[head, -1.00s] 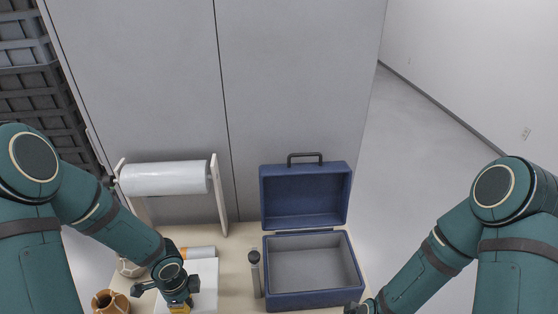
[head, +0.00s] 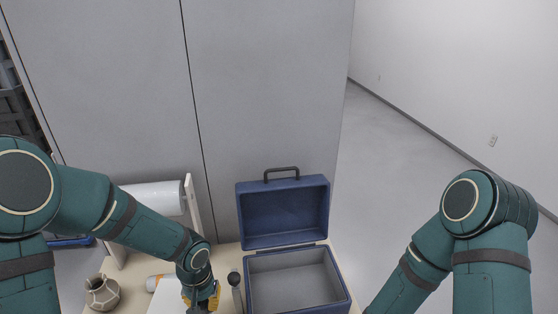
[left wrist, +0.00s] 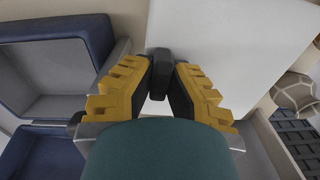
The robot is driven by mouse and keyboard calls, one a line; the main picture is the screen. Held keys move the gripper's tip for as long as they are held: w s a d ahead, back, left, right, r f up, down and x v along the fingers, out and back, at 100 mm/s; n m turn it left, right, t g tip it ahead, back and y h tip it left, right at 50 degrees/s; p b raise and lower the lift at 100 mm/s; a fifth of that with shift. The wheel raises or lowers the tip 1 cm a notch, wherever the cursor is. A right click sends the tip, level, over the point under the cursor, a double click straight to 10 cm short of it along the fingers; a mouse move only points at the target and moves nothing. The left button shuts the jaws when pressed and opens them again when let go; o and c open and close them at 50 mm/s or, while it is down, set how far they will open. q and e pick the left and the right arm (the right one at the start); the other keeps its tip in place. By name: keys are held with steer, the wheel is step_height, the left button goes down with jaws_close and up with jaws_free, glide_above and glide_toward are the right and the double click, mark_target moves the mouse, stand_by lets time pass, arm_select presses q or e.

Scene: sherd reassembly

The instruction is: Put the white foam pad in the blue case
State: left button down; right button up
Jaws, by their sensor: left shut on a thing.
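The white foam pad (head: 165,296) is a flat pale slab at the bottom left of the head view, partly hidden by my left arm. It fills much of the left wrist view (left wrist: 225,40). My left gripper (head: 205,300) is over its right part, near the case. In the left wrist view its yellow fingers (left wrist: 162,75) are shut on a dark upright block (left wrist: 160,66) that appears to be the pad's grip. The blue case (head: 249,218) stands open to the right, lid up, its grey inside empty where visible. My right gripper is out of frame.
A dark-topped upright tool (head: 234,278) stands between my left gripper and the case. A patterned jar (head: 103,292) and an orange-and-white cylinder (head: 153,284) are to the left. A white roll (head: 155,197) on a wooden stand is behind.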

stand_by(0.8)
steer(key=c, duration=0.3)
